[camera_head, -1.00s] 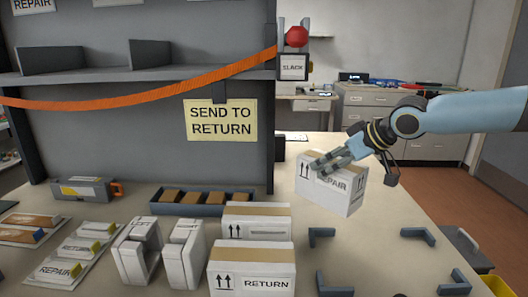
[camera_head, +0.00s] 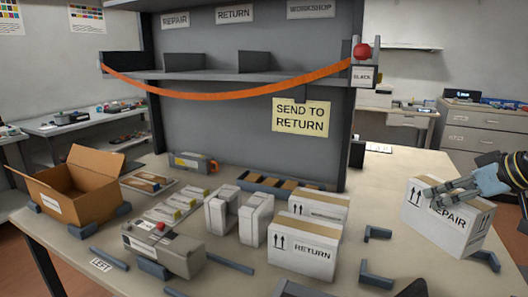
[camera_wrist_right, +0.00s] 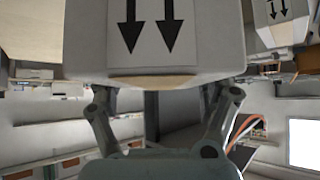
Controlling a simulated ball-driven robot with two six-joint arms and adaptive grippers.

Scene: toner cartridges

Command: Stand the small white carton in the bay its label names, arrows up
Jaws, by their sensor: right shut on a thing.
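My right gripper (camera_head: 455,190) is shut on a white carton (camera_head: 458,236) labelled REPAIR, at the right of the head view. Its two black arrows point up and it looks upright. It hides part of the corner brackets behind it; I cannot tell whether its base touches the table. In the wrist view, the carton (camera_wrist_right: 205,25) fills the space between the fingers (camera_wrist_right: 160,105), with its arrows pointing down in that picture. The shelf bays carry signs REPAIR (camera_head: 175,20), RETURN (camera_head: 235,15) and WORKSHOP (camera_head: 310,8). My left gripper is not in view.
An orange strap (camera_head: 230,92) sags across the shelf front to a post marked SLACK (camera_head: 364,77). A white carton marked RETURN (camera_head: 305,249) and a second carton (camera_head: 318,203) stand mid-table. Dark corner brackets (camera_head: 377,232) lie right. An open brown box (camera_head: 80,190) stands left.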

